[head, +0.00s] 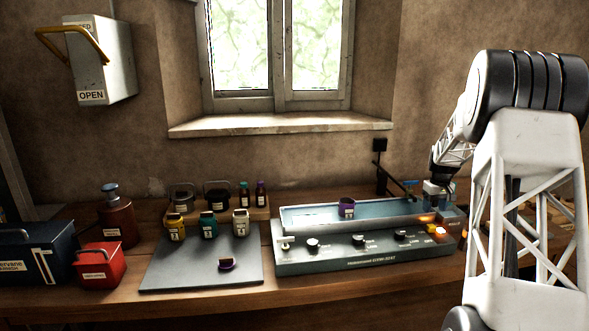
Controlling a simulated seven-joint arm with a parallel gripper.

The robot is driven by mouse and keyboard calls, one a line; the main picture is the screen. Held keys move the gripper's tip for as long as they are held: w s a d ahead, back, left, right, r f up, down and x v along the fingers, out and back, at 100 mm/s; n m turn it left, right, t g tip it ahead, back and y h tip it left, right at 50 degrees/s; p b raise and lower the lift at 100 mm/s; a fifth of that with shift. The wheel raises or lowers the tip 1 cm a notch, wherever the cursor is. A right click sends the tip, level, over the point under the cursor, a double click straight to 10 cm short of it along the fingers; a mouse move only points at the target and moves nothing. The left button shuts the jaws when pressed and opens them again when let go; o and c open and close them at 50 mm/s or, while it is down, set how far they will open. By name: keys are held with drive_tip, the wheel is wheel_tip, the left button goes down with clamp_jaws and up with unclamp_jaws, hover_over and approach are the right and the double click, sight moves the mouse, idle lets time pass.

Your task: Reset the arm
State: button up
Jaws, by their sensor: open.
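My arm stands at the right of the head view and reaches over the back right end of the console. My gripper (437,204) is small in view, low over that end near an orange glow. It is open. I cannot tell whether it touches anything there, and its fingertips are hard to make out.
The grey-green console (370,262) has knobs along its front and a purple cup (347,208) on its trough. A dark post (380,165) stands behind. Left are a grey mat (190,270) with jars, a purple dish (227,265), a red box (99,266) and a wall lever box (104,62).

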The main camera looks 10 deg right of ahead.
drive_tip(key=s+a+r, duration=0.5)
drive_tip(key=s+a, duration=0.2)
drive_tip(key=a, duration=0.3)
drive_tip(key=s+a+r+t, duration=0.1)
drive_tip(key=s+a+r, duration=0.5)
drive_tip(key=a, duration=0.4)
drive_tip(key=s+a+r, duration=0.5)
drive_tip(key=s+a, duration=0.2)
drive_tip(key=a, duration=0.2)
drive_tip(key=s+a+f, duration=0.1)
drive_tip(key=s+a, duration=0.5)
drive_tip(key=s, duration=0.4)
drive_tip(key=s+a+f+t, duration=0.1)
drive_tip(key=s+a, duration=0.4)
drive_tip(key=s, duration=0.6)
drive_tip(key=s+a+f, duration=0.2)
drive_tip(key=s+a, duration=0.4)
drive_tip(key=s, duration=0.5)
drive_tip(key=shift+s+a+t, duration=0.2)
drive_tip(key=shift+a+t, duration=0.1)
drive_tip(key=shift+a, duration=0.05)
idle(1.5)
